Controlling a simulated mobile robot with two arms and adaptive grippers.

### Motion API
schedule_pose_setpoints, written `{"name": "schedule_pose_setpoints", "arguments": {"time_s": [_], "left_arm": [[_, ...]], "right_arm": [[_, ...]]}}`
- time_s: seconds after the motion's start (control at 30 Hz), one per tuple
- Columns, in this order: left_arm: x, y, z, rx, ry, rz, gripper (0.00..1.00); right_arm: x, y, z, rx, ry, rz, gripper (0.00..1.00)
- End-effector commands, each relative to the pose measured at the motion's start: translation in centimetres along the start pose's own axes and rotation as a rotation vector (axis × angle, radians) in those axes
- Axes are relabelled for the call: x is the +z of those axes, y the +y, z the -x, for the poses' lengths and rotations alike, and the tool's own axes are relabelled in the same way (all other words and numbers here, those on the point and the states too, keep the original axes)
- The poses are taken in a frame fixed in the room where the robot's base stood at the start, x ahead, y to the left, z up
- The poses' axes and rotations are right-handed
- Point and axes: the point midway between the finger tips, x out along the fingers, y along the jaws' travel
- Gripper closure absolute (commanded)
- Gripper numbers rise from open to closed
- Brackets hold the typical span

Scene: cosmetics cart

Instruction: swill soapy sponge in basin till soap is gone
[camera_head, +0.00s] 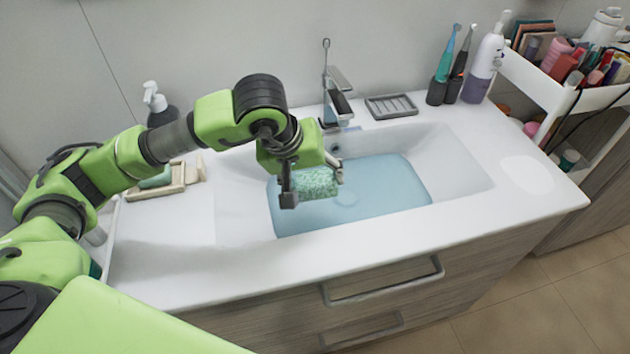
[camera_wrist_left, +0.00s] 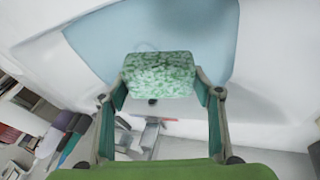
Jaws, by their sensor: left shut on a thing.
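The sponge (camera_head: 316,183) is green with whitish patches that look like soap. My left gripper (camera_head: 312,190) is shut on it, with a finger at each side. The left wrist view shows the sponge (camera_wrist_left: 159,75) between the two fingertips of the left gripper (camera_wrist_left: 160,92). The basin (camera_head: 455,165) is white and sunk into the counter, with pale blue water (camera_head: 385,190) in it. The sponge is over the left part of the water; I cannot tell whether it touches the surface. My right gripper is not in view.
A faucet (camera_head: 338,95) stands behind the basin. A grey soap rack (camera_head: 391,106), toothbrushes (camera_head: 447,65) and a pump bottle (camera_head: 485,65) are at the back right. A dish with green soap (camera_head: 155,178) and a dark dispenser (camera_head: 158,105) are at left. A loaded cart (camera_head: 545,85) stands right.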

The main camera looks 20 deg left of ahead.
Motion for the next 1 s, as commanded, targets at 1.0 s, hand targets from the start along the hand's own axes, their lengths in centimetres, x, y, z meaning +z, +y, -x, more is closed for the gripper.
{"name": "schedule_pose_setpoints", "arguments": {"time_s": [1.0], "left_arm": [[-1.1, 1.1, 3.4, 0.001, 0.001, 0.0, 0.58]], "right_arm": [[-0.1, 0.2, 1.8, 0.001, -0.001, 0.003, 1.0]]}}
